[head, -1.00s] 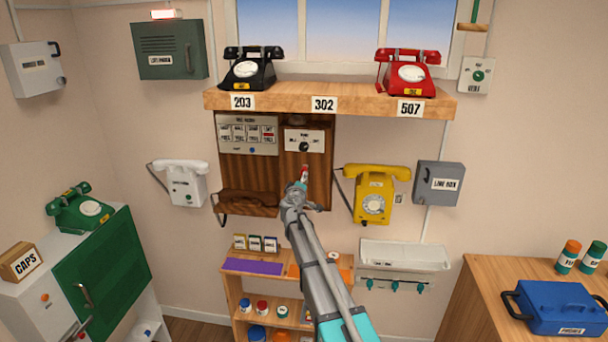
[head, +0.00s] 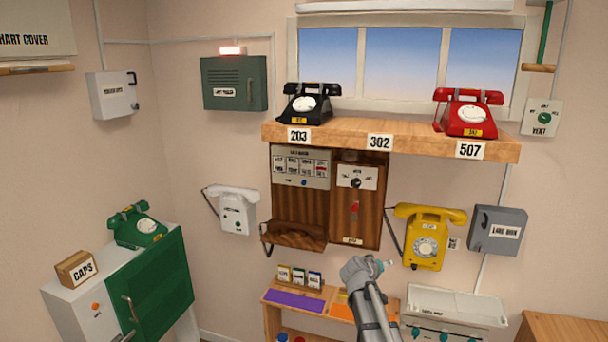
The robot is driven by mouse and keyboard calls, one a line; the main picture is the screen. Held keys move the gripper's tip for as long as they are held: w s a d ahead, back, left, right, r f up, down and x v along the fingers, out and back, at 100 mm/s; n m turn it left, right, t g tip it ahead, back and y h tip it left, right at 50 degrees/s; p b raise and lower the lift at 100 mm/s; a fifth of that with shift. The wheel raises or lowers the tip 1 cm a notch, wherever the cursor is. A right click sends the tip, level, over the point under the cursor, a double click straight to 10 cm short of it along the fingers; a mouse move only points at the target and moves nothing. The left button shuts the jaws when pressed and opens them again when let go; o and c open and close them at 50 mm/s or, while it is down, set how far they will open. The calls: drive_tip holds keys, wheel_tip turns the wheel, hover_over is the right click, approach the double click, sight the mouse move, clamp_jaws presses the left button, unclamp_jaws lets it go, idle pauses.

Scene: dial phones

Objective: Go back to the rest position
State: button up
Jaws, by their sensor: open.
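My gripper (head: 382,266) is at the lower middle of the head view, on the end of my grey arm. It stands in front of the wall, below the right part of the brown wooden wall panel (head: 288,205) and below left of the yellow dial phone (head: 428,238). The jaws are open and small in the picture, and I see nothing held. A small red part (head: 355,210) shows on the panel's right half, clear of the gripper.
A wooden shelf (head: 345,133) above holds a black phone (head: 308,103) and a red phone (head: 468,113). A low shelf unit (head: 272,318) and a white trough (head: 455,305) are near my arm. A green cabinet (head: 160,290) stands at left.

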drive_tip(key=s+a+f+g+y, duration=0.2)
drive_tip(key=s+f+g, duration=0.1)
drive_tip(key=s, duration=0.6)
drive_tip(key=s+a+f+g+y, duration=0.3)
drive_tip(key=s+f, duration=0.1)
drive_tip(key=s, duration=0.5)
drive_tip(key=s+a+f+m+g+y+b, duration=0.1)
drive_tip(key=s+a+f+g+y, duration=0.1)
drive_tip(key=s, duration=0.7)
wheel_tip(320, 180, down, 2)
drive_tip(key=shift+s+a+f+g+y, duration=0.15)
drive_tip(key=shift+s+a+g+y, duration=0.25)
drive_tip(key=shift+g+y, duration=0.3)
